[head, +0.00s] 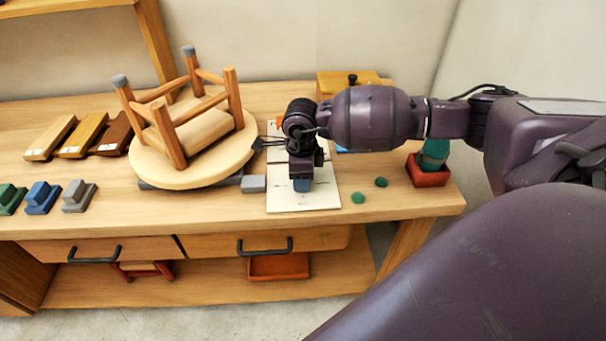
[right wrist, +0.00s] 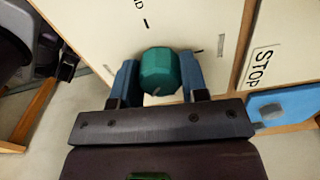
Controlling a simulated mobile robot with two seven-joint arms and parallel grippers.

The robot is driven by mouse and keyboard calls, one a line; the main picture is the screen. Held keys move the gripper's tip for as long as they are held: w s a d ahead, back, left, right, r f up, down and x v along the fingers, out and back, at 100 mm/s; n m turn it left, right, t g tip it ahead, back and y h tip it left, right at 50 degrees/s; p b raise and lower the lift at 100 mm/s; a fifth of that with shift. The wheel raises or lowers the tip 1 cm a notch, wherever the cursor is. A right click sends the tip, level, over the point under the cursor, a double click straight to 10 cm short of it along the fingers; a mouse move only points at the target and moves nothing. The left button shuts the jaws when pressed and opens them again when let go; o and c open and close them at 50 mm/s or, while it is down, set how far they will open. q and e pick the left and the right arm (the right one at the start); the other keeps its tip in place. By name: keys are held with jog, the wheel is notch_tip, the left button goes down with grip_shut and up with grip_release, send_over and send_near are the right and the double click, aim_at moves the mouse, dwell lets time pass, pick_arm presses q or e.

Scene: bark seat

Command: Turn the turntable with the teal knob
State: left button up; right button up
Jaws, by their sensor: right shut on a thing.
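The teal knob (right wrist: 160,72) shows in the right wrist view on a white panel, between the two blue fingers of my right gripper (right wrist: 160,80). The gripper is shut on it. In the head view my right gripper (head: 302,185) points down over the white panel (head: 325,200) and hides the knob. Left of it an upturned wooden stool has a round, pale seat (head: 215,170) and legs pointing up. It rests over a dark grey base (head: 150,185), mostly hidden, which I take as the turntable. My left gripper is not in view.
A grey block (head: 253,183) sits between stool and panel. Two green discs (head: 358,198) and a red tray (head: 428,176) with a green object lie to the right. Wooden bars (head: 85,134) and coloured blocks (head: 43,197) lie left. A STOP label (right wrist: 262,67) is beside the knob.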

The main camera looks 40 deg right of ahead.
jog(key=shift+r+m+p, duration=0.15)
jog(key=shift+m+p, duration=0.15)
jog(key=shift+m, duration=1.2)
jog(key=m+p, duration=0.2)
jog(key=m, duration=0.2)
jog(key=shift+m, duration=0.4)
jog(key=shift+m+p, duration=0.35)
jog(key=shift+m, duration=0.45)
jog(key=o, duration=0.9)
